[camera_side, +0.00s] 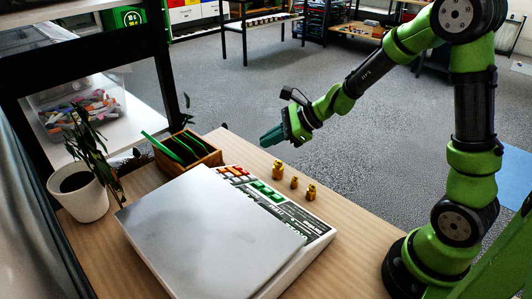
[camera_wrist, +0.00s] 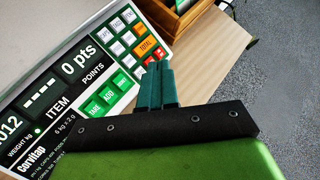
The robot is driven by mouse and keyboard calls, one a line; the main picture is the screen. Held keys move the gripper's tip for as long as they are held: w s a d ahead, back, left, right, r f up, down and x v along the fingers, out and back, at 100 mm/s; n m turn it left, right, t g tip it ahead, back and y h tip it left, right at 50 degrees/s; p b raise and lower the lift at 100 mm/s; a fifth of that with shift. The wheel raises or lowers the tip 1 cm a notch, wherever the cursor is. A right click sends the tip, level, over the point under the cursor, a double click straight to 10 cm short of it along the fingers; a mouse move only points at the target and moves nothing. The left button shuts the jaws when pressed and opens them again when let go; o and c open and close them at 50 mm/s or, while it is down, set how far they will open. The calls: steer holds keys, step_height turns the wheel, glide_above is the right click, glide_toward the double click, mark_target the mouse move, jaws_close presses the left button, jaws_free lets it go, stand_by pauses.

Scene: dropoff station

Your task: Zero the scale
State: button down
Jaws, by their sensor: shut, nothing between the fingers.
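The scale (camera_side: 215,240) stands on the wooden table with a bare grey weighing plate. Its button panel (camera_side: 262,192) lies along its far right side, toward my arm. In the wrist view, the panel has green keys (camera_wrist: 111,95), white keys and orange-red keys. Its display reads "0 pts" (camera_wrist: 79,61) beside the word POINTS, and another readout ends in "012" (camera_wrist: 10,124) by WEIGHT kg. My gripper (camera_side: 272,138) is shut and empty. It hangs above the table's far edge, beyond the panel. In the wrist view, its dark green fingertips (camera_wrist: 157,68) appear just right of the keys.
Several small brass weights (camera_side: 294,182) stand on the table right of the panel. A wooden box (camera_side: 188,152) with green items stands behind the scale. A potted plant (camera_side: 85,198) stands at the left. The table right of the weights is clear.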

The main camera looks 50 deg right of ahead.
mark_target(251, 178)
steer(key=shift+w+d+r+m+t, duration=0.35)
steer(key=shift+w+r+m+t, duration=0.25)
steer(key=shift+m, duration=0.3)
steer(key=shift+f, duration=0.15)
steer(key=shift+a+f, duration=0.6)
steer(key=shift+f, duration=0.75)
steer(key=shift+a+f, duration=0.6)
steer(key=shift+f, duration=0.7)
steer(key=shift+a+f, duration=0.6)
steer(key=shift+f, duration=0.75)
steer(key=shift+a+f, duration=0.15)
steer(key=shift+f, duration=0.2)
steer(key=shift+a+f, duration=0.2)
steer(key=shift+f, duration=0.15)
steer(key=shift+d+r, duration=0.35)
steer(key=shift+r, duration=0.4)
